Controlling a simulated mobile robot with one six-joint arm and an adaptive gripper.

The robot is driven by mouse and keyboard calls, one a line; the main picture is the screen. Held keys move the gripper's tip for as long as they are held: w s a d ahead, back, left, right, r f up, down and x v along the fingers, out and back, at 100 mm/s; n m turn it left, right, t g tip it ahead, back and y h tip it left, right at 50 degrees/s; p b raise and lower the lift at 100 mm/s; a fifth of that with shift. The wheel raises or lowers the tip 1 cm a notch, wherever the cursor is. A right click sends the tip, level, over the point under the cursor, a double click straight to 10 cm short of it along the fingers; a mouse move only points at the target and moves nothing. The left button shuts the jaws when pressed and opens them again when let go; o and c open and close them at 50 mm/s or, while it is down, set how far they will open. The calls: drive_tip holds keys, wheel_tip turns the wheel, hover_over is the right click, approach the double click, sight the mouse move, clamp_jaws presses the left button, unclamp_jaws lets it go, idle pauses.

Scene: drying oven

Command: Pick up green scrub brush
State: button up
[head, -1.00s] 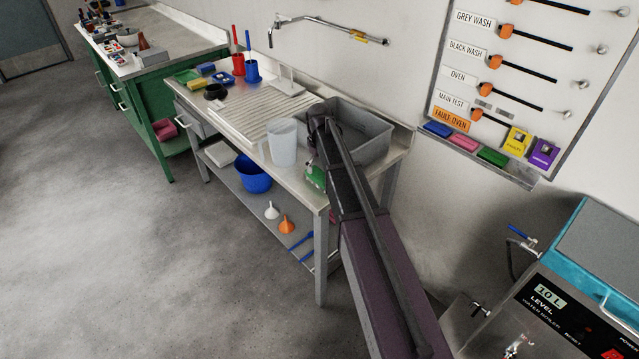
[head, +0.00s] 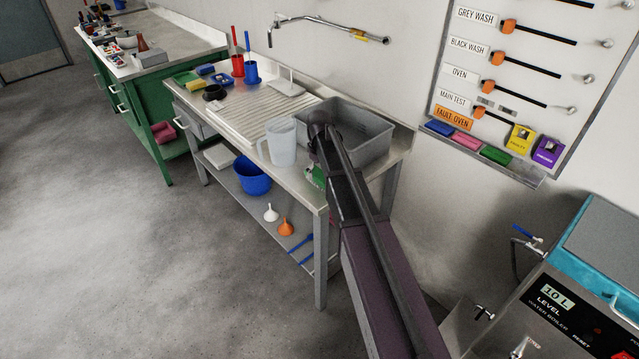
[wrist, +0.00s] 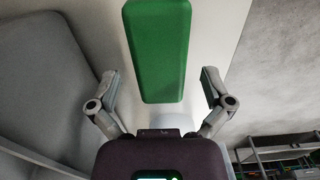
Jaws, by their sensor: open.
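The green scrub brush (wrist: 158,45) shows as a long green block in the upper middle of the wrist view, over a pale surface. Its bristles cannot be made out. My gripper (wrist: 160,78) is open, with one finger on each side of the brush's lower end in the picture. I cannot tell how far it is above the brush. In the head view, a green patch (head: 318,178) at the near end of the sink bench, probably the brush, is mostly hidden by my arm.
A grey sink basin (head: 372,150) lies right beside my arm. A clear jug (head: 284,143) stands close on the left on the steel bench (head: 240,125). Blue and red cups stand farther back. Floor left of the bench is clear.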

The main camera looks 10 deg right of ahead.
drive_tip(key=shift+f+b, duration=0.85)
drive_tip(key=shift+f, duration=0.35)
drive_tip(key=shift+c, duration=0.2)
drive_tip(key=c, duration=1.1)
drive_tip(key=shift+r, duration=0.2)
wheel_tip(320, 180, up, 3)
drive_tip(key=p, duration=0.3)
drive_tip(key=shift+f, duration=0.1)
drive_tip(key=s, duration=0.5)
drive_tip(key=s+r+p, duration=0.1)
drive_tip(key=s, duration=0.4)
drive_tip(key=s+r+p, duration=0.1)
drive_tip(key=s, duration=0.5)
